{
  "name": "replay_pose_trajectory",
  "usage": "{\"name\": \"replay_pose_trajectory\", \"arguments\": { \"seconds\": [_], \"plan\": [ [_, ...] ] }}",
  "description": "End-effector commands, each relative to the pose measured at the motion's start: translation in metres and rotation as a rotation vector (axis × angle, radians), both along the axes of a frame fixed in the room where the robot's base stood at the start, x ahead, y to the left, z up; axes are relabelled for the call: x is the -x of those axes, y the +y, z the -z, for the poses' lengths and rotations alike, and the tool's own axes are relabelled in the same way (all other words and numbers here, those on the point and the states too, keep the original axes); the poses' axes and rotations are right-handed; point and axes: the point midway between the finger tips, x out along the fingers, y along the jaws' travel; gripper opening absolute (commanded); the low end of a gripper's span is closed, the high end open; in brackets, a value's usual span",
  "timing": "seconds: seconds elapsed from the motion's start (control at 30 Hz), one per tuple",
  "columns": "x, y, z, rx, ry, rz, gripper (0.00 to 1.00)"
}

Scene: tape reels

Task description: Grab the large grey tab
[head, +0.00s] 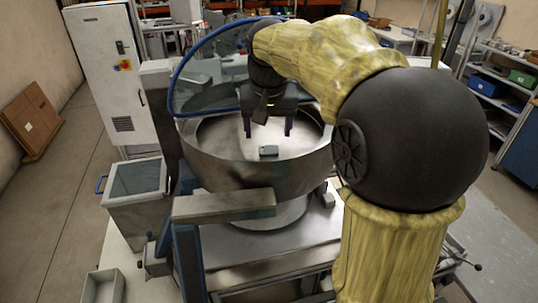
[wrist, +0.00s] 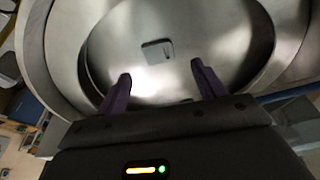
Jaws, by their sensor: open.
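A small grey tab (head: 268,151) lies on the floor of a round metal bowl (head: 215,160). In the wrist view the grey tab (wrist: 158,50) lies flat, ahead of the fingertips and between their lines. My gripper (head: 268,130) is over the bowl, with its two dark purple fingers pointing down. In the wrist view my gripper (wrist: 160,72) is open and empty, with the fingers wide apart. The tab is apart from both fingers. A small dark mark (wrist: 186,100) shows on the bowl floor nearer the gripper; I cannot tell what it is.
The bowl's raised metal wall surrounds the gripper and tab. A flat metal bar (head: 225,205) is at the bowl's front. A grey box (head: 137,192) stands to the left, and a small open bin (head: 103,286) is at the lower left.

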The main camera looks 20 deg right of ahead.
Motion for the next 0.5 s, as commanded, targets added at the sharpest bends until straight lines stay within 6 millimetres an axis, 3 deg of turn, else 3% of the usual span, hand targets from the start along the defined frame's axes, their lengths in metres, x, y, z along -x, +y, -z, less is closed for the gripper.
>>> {"name": "replay_pose_trajectory", "arguments": {
  "seconds": [0.07, 0.5],
  "plan": [
    [-0.0023, -0.001, 0.0117, 0.0, 0.001, 0.001, 0.69],
    [-0.0034, 0.0008, 0.0154, 0.0, 0.001, -0.003, 0.69]
  ]
}}
